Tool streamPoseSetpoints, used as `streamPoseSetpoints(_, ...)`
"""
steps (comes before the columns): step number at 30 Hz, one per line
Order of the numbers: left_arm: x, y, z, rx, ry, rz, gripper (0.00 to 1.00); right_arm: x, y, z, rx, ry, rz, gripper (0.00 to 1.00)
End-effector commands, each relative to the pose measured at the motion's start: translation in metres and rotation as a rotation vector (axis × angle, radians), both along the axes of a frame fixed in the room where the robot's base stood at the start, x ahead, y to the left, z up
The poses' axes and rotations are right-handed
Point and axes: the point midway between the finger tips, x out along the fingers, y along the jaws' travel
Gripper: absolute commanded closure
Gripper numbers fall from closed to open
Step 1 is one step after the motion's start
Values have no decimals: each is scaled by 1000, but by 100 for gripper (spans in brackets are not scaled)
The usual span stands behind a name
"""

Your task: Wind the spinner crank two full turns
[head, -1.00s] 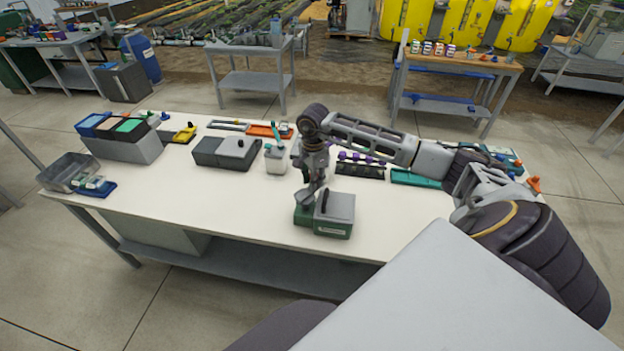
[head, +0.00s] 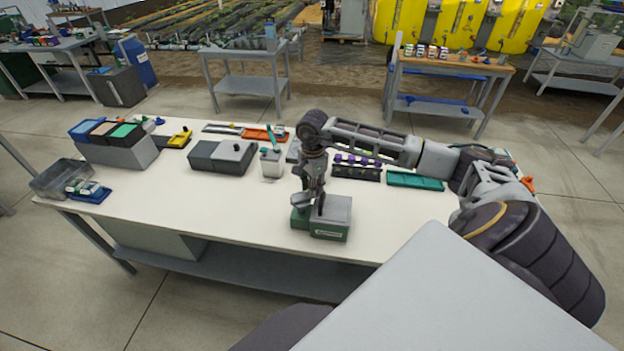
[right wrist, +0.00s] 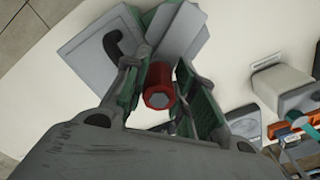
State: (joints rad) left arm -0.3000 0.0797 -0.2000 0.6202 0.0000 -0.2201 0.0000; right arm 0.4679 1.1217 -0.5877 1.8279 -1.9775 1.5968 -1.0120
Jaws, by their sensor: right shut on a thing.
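The spinner (head: 330,229) is a green box with a grey lid, standing near the front edge of the white bench. In the right wrist view its grey lid (right wrist: 82,55) carries a dark curved handle. A red knob (right wrist: 160,84), which I take for the crank's grip, sits between my right fingers. My right gripper (head: 316,203) is over the left part of the spinner, pointing down; it also shows in the right wrist view (right wrist: 163,78), shut on the red knob. The rest of the crank is mostly hidden by the gripper. My left gripper is not in view.
A teal tray (head: 415,181) lies to the right. A clear bin (head: 60,178) is at the far left. The bench left of the spinner is clear.

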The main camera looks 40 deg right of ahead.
Motion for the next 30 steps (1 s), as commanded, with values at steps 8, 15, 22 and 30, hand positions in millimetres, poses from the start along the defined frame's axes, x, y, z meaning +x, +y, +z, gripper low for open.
streamPoseSetpoints(8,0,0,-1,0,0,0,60,-10,6,-8,5,19,6,86)
streamPoseSetpoints(15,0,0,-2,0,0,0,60,-22,13,-11,6,22,8,78)
streamPoseSetpoints(22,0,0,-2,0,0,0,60,-27,18,-12,10,19,9,75)
streamPoseSetpoints(30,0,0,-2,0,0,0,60,-25,17,-11,9,13,6,74)
